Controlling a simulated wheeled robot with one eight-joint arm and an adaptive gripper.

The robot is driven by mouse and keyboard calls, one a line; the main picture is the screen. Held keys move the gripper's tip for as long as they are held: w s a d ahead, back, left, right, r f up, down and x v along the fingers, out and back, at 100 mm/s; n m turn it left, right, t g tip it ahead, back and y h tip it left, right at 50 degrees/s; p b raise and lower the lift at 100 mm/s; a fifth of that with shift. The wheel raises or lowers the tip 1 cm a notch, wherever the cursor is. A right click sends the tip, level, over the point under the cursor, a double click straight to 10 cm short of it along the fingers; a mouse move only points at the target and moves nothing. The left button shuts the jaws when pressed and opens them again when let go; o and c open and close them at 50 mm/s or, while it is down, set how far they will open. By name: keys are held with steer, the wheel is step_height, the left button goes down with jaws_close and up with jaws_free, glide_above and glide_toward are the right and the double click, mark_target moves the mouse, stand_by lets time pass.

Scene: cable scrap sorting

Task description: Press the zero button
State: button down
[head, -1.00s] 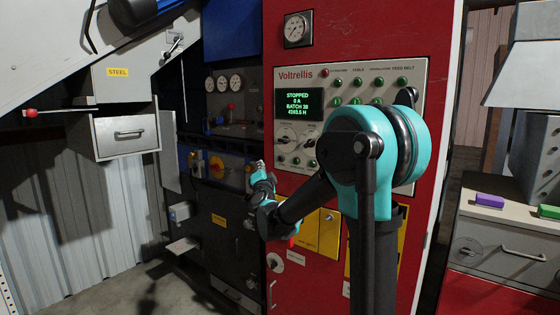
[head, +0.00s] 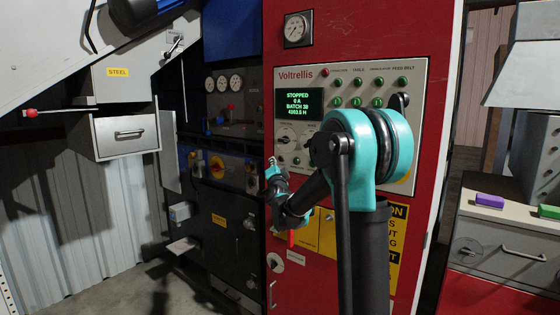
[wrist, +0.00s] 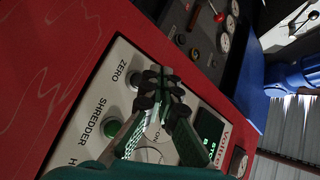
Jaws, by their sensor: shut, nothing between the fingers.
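The zero button (wrist: 134,79) is a small pale button beside the "ZERO" label on the cream control panel (wrist: 70,145), seen in the wrist view. My gripper (wrist: 161,76) is shut and empty. In that picture its fingertips are just right of the zero button; I cannot tell whether they touch the panel. In the head view my gripper (head: 271,164) is at the panel's lower left edge. I cannot make out the zero button there, and the gripper may cover it.
The green shredder button (wrist: 112,128) sits beside the zero button. The panel's display (head: 299,103) reads "STOPPED". The red cabinet (head: 385,35) carries the panel. A dark machine with a red knob (head: 217,167) stands left of it.

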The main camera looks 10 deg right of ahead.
mark_target(276, 155)
steer(key=shift+w+d, duration=0.55)
steer(key=shift+d, duration=0.1)
stand_by(1.1)
steer(key=shift+w+d, duration=0.2)
steer(key=shift+w, duration=0.1)
steer(key=shift+w+d, duration=0.3)
steer(key=shift+d, duration=0.05)
stand_by(0.9)
steer(key=shift+s+a, duration=0.6)
steer(key=shift+s, duration=0.05)
stand_by(0.3)
steer(key=s+a, duration=0.3)
steer(key=shift+s+a, duration=0.25)
steer(key=shift+a, duration=0.05)
